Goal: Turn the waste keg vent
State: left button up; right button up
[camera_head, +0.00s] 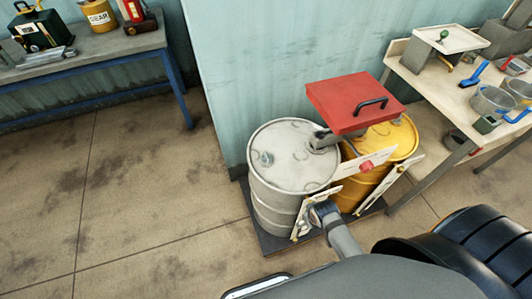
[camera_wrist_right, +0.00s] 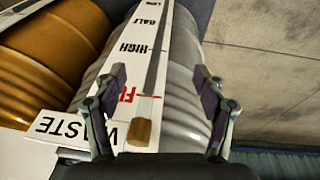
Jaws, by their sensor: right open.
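The pale grey drum (camera_head: 285,150) stands upright beside the wall. A small round fitting (camera_head: 266,158) sits on its lid; I cannot tell if this is the vent. My right gripper (camera_head: 320,211) is low at the drum's front, by its white gauge board (camera_head: 301,218). In the right wrist view, my right gripper (camera_wrist_right: 160,76) is open, its fingers on either side of the gauge board (camera_wrist_right: 150,60) marked HALF and HIGH. A brown tab (camera_wrist_right: 140,132) shows on the board. A sign reading WASTE (camera_wrist_right: 62,127) is beside it. My left gripper is not in view.
A yellow drum (camera_head: 375,185) stands close on the right, with a red lidded box (camera_head: 350,98) above. A white board with a red knob (camera_head: 366,166) crosses between the drums. Benches stand at right (camera_head: 455,90) and left (camera_head: 90,50). The left floor is clear.

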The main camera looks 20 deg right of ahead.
notch_tip(320, 180, up, 6)
jog(key=w, duration=0.2)
jog(key=n+g, duration=0.1)
jog(key=n, duration=0.8)
send_near(266, 156)
jog(key=shift+y, duration=0.3)
jog(key=s+d+f, duration=0.4)
jog(key=s, duration=0.1)
jog(key=s+d+f, duration=0.2)
jog(key=s, duration=0.1)
jog(key=shift+f+p, duration=0.35)
jog(key=shift+p, duration=0.05)
jog(key=w+a+r+n+g, duration=0.2)
jog(key=w+a+r+n, duration=0.3)
jog(key=w+r+n, duration=0.4)
jog(key=shift+m, duration=0.3)
jog(key=f, duration=1.1)
jog(key=shift+w+d+f, duration=0.1)
jog(key=shift+w+f, duration=0.05)
jog(key=shift+w, duration=0.1)
jog(key=c, duration=1.2)
